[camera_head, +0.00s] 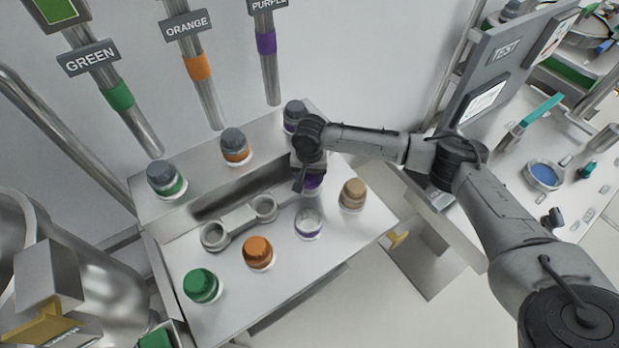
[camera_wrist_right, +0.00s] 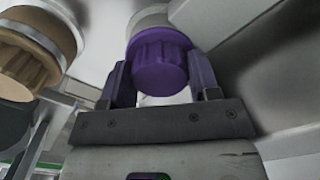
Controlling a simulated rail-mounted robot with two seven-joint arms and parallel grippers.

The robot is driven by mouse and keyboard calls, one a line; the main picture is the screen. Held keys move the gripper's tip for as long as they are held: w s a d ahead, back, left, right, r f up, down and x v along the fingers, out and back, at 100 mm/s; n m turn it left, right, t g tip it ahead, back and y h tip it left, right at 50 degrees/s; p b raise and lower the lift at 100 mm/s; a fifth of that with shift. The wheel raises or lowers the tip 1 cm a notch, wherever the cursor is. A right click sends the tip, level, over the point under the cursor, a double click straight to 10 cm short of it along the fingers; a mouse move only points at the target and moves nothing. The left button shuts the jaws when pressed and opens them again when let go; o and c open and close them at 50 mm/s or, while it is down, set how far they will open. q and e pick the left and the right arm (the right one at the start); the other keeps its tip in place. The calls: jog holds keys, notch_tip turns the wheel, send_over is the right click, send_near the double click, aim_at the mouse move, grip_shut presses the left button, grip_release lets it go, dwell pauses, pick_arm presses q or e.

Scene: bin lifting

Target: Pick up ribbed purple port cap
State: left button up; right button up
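The ribbed purple cap (camera_wrist_right: 162,62) sits between the two fingers of my right gripper (camera_wrist_right: 162,82) in the right wrist view. A finger lies along each side of it, at or very near its surface; whether they press on it I cannot tell. A pale cylindrical part shows behind the cap. In the head view my right gripper (camera_head: 305,180) points down over the purple cap (camera_head: 313,183), which it partly hides. My left gripper is not in view.
A tan cap (camera_head: 353,194) stands close right of my gripper; a white-and-purple port (camera_head: 308,223) is in front. Orange (camera_head: 258,252) and green (camera_head: 202,286) caps stand front left. A two-ringed grey part (camera_head: 238,220) lies left. Grey-topped jars line the back ledge (camera_head: 198,178).

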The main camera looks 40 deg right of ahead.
jog(key=c, duration=0.6)
jog(key=shift+o, duration=0.2)
jog(key=shift+r, duration=0.55)
jog(key=r+p, duration=0.1)
jog(key=r, duration=0.2)
jog(key=shift+s+r, duration=0.2)
jog(key=s+r+p, duration=0.2)
jog(key=s+r, duration=0.4)
jog(key=s, duration=0.5)
jog(key=shift+r, duration=0.25)
jog(key=shift+s, duration=0.15)
